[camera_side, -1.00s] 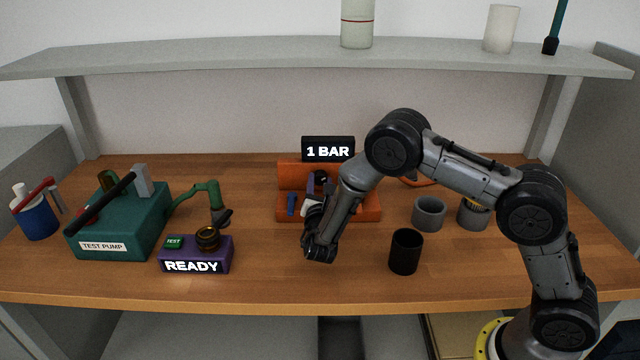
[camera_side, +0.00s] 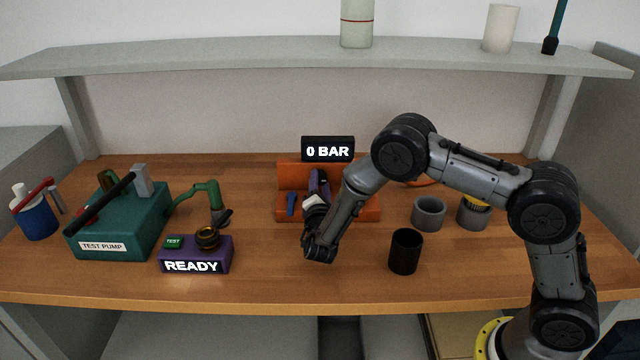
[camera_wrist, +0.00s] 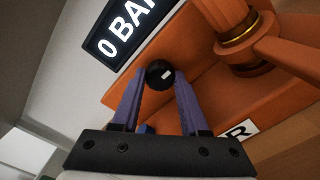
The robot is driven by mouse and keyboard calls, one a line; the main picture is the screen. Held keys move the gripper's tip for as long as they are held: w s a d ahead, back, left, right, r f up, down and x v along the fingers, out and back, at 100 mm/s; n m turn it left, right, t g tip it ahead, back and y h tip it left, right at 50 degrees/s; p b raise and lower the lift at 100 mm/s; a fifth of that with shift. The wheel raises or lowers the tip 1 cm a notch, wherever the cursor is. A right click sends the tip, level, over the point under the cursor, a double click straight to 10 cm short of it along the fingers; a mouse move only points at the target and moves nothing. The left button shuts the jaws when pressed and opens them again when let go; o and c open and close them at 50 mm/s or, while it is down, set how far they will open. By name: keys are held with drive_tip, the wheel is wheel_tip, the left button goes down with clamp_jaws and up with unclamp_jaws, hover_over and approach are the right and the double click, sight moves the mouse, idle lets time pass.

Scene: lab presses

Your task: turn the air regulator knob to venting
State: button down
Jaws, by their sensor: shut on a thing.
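The air regulator is an orange unit (camera_side: 368,208) at the back middle of the bench, with a black display (camera_side: 328,149) above it reading 0 BAR. The display also shows in the wrist view (camera_wrist: 124,28). The round black knob (camera_wrist: 160,75) with a small white mark is between the purple fingers of my gripper (camera_wrist: 160,84), which is shut on it. In the side view my gripper (camera_side: 319,184) reaches into the front of the orange unit, and my wrist hides part of it. The knob is not clear there.
A blue lever (camera_side: 291,204) is left of my gripper. A black cup (camera_side: 405,251) and grey cups (camera_side: 429,213) stand to the right. A green test pump (camera_side: 120,220) and a purple box (camera_side: 195,254) reading READY stand to the left. The bench's front middle is clear.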

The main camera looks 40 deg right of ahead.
idle(0.3)
drive_tip(key=shift+c, duration=2.1)
unclamp_jaws()
drive_tip(key=shift+a, duration=0.15)
drive_tip(key=v, duration=1.3)
drive_tip(key=shift+s+a, duration=0.2)
drive_tip(key=shift+s, duration=0.1)
drive_tip(key=shift+d, duration=0.1)
